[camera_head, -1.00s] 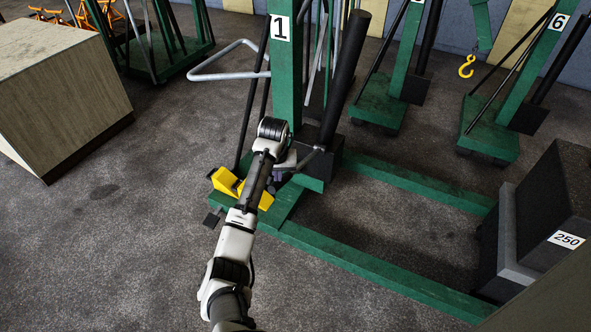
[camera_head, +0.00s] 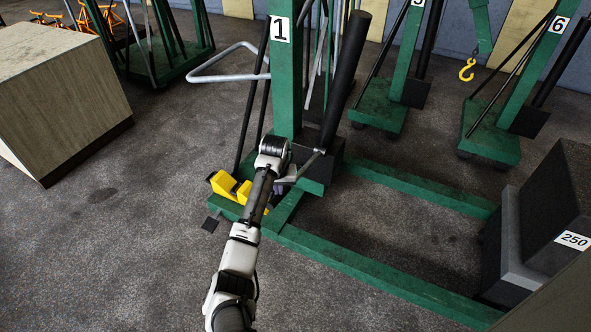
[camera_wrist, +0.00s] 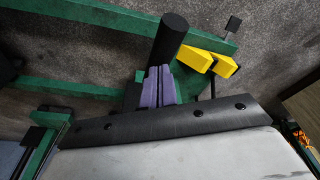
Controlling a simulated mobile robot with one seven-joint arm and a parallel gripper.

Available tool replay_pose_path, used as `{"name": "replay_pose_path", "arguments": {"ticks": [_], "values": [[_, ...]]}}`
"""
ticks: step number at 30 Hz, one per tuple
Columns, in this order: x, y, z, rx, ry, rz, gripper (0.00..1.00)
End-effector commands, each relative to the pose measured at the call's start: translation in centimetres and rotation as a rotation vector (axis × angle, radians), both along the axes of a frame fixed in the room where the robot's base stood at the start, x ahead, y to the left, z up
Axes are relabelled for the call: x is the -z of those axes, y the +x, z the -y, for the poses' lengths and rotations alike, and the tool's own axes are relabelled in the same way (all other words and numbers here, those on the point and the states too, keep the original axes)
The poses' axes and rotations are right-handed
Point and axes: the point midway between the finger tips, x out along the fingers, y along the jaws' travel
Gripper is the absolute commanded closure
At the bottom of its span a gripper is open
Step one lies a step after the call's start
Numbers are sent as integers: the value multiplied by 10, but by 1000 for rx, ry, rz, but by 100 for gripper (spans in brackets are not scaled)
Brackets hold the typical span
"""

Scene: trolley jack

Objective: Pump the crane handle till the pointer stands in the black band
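The green crane marked 1 (camera_head: 287,85) stands in the middle of the head view, with a thick black ram (camera_head: 345,75) leaning beside its post. A thin grey handle rod (camera_head: 311,164) runs from the black block at the ram's foot towards my gripper (camera_head: 282,187). In the wrist view, the purple fingers of my gripper (camera_wrist: 158,86) lie close together at the crane handle's black grip (camera_wrist: 172,37), whose round end sticks out past them. They look shut on it. The fingers' contact is partly hidden. I cannot make out the pointer or the black band in either view.
A yellow part (camera_head: 231,187) sits on the crane's green base, left of my gripper. A dark weight marked 250 (camera_head: 550,220) stands at the right. A wooden box (camera_head: 60,90) stands at left. More green cranes (camera_head: 490,130) stand behind. The front left floor is clear.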

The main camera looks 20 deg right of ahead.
Motion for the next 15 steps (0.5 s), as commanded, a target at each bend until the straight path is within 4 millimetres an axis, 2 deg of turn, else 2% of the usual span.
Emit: {"name": "replay_pose_path", "arguments": {"ticks": [1, 9, 15], "values": [[8, -1, 1, 1, 0, -3, 100], [29, 0, 0, 0, 1, -2, 100], [20, 0, 0, 0, -1, -1, 100]]}}
